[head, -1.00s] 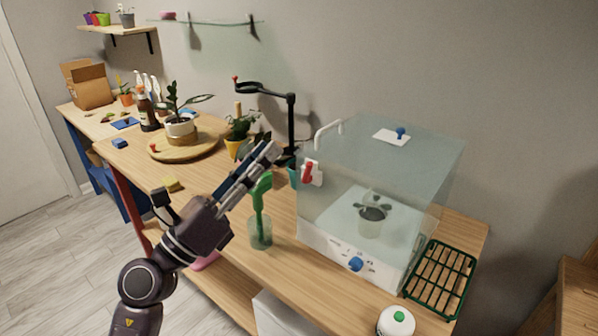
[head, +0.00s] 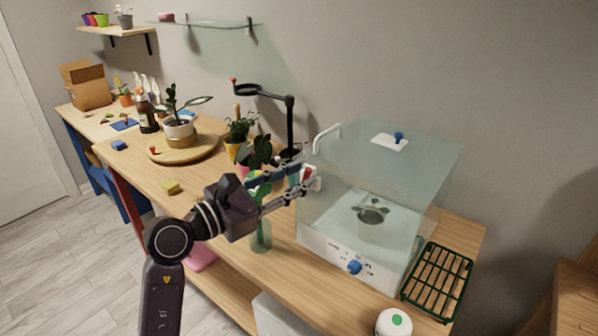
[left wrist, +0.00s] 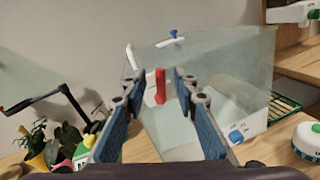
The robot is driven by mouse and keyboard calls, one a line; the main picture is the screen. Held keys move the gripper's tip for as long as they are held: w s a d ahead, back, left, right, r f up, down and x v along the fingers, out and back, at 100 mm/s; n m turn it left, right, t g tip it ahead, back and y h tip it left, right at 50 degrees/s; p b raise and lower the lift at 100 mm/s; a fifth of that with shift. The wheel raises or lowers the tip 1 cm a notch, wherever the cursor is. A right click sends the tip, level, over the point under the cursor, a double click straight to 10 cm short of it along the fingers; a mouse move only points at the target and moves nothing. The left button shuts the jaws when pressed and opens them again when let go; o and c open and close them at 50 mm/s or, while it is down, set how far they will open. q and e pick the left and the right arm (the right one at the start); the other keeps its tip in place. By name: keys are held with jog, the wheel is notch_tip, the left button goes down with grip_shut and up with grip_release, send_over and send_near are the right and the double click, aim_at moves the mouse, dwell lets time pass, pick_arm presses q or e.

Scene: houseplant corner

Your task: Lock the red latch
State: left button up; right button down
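The red latch (left wrist: 160,86) is on a white plate on the wall of the clear glass box (head: 390,160). In the left wrist view its red lever stands about upright, between my fingertips and beyond them. In the head view my fingers largely cover the latch. My left gripper (head: 308,180) is open, its fingers pointing at the latch from the left. It also shows in the left wrist view (left wrist: 158,82), with a wide gap and nothing between the pads. Contact with the latch cannot be told. My right gripper is not in view.
A potted plant (head: 372,214) sits inside the box. A blue knob (head: 354,267) is on its front. A black lamp stand (head: 290,125) is behind. A slatted green rack (head: 438,280) lies right.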

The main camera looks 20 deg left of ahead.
pick_arm(q)
jog(key=shift+w+d, duration=0.2)
jog(key=shift+w, duration=0.1)
grip_shut()
jog(key=n, duration=0.1)
jog(key=a+n+p, duration=0.1)
jog(key=n, duration=0.1)
jog(key=shift+w+t, duration=0.2)
jog(key=shift+t, duration=0.2)
grip_release()
